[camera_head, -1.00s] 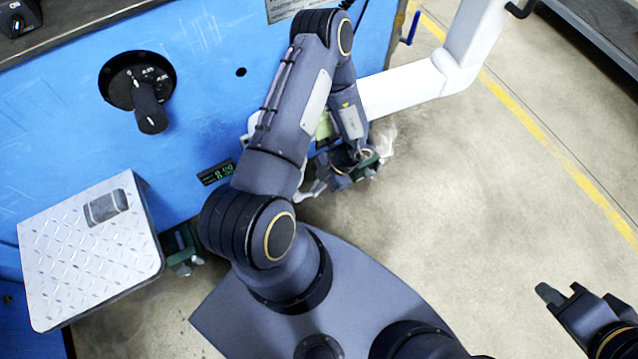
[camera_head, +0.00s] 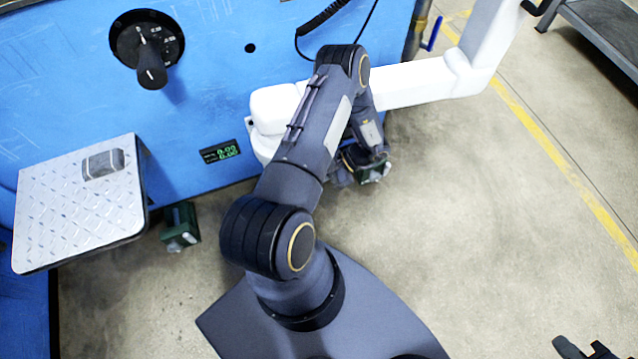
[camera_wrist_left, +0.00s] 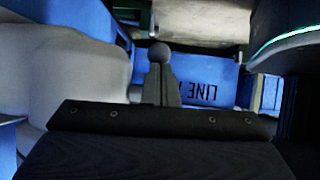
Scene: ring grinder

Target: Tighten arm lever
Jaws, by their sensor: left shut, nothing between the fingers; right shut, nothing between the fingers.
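In the left wrist view, a grey round knob (camera_wrist_left: 160,52), apparently the end of the arm lever, shows straight ahead. My left gripper (camera_wrist_left: 161,70) is shut and empty, its narrow fingers pointing at the knob; whether they touch it I cannot tell. In the head view, my left arm reaches to the white machine arm (camera_head: 430,82), with its wrist low beside it; its fingertips and the lever are hidden there. My right gripper (camera_head: 572,345) is at the bottom right corner, partly cut off, shut and empty, far from the machine.
The blue machine front (camera_head: 220,60) carries a black rotary switch (camera_head: 150,60) and a small green display (camera_head: 219,152). A metal tread-plate box (camera_head: 75,210) juts out at left. A blue handle (camera_head: 434,33) sits near the white arm's back. Floor at right is clear.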

